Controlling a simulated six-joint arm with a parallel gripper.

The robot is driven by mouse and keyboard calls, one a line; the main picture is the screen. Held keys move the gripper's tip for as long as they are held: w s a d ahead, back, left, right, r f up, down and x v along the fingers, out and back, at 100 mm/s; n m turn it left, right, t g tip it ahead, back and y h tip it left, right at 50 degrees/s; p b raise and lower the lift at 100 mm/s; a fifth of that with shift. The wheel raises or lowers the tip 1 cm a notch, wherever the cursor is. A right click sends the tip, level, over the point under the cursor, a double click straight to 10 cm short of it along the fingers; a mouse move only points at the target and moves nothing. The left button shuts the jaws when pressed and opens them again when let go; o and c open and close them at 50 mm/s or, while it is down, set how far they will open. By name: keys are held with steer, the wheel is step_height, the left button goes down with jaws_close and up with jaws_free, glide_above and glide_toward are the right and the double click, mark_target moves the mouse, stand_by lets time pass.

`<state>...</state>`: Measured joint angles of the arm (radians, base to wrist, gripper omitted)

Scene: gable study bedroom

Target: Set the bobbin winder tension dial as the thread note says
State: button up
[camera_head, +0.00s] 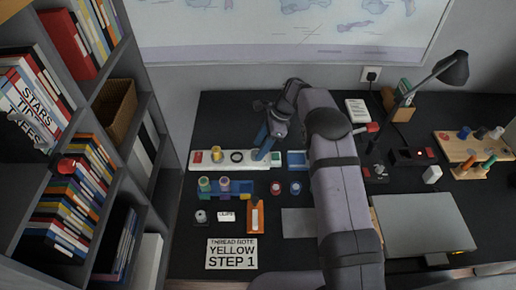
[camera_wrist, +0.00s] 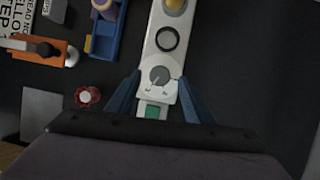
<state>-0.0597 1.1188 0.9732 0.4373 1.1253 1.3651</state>
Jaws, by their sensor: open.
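The thread note (camera_head: 232,254) lies on the desk at lower left and reads "THREAD NOTE YELLOW STEP 1". The bobbin winder (camera_head: 222,166) is a long white base with a red part at its left end, a yellow spool (camera_head: 216,149), a black ring (camera_head: 237,157) and a green part at its right end. The grey round dial (camera_wrist: 158,75) shows in the wrist view, with small marks below it too blurred to read. My gripper (camera_wrist: 159,80) is open, with its blue fingers on either side of the dial. I cannot tell whether they touch it. In the head view my gripper (camera_head: 267,143) hides the dial.
A rack with several spools (camera_head: 238,187), an orange holder (camera_head: 255,217) and small red and blue spools (camera_head: 276,188) stand in front of the winder. A laptop (camera_head: 425,224) and a lamp (camera_head: 452,70) are at right. A bookshelf (camera_head: 152,100) borders the left.

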steer(key=shift+x, duration=1.2)
steer(key=shift+c, duration=0.5)
steer(key=c, duration=0.9)
steer(key=shift+w+f+n+g+b, duration=0.1)
steer(key=shift+f+n+g+b, duration=0.15)
steer(key=shift+n+b, duration=0.65)
steer(key=shift+c, duration=0.2)
steer(key=shift+a+r+n+g+h+b, duration=0.15)
steer(key=shift+n+g+b, duration=0.15)
steer(key=shift+n+b, duration=0.3)
steer(key=shift+d+r+n+g+h+b, duration=0.15)
steer(key=shift+n+g+b, duration=0.1)
steer(key=shift+n+b, duration=0.35)
steer(key=o, duration=1)
steer(key=shift+o, duration=0.2)
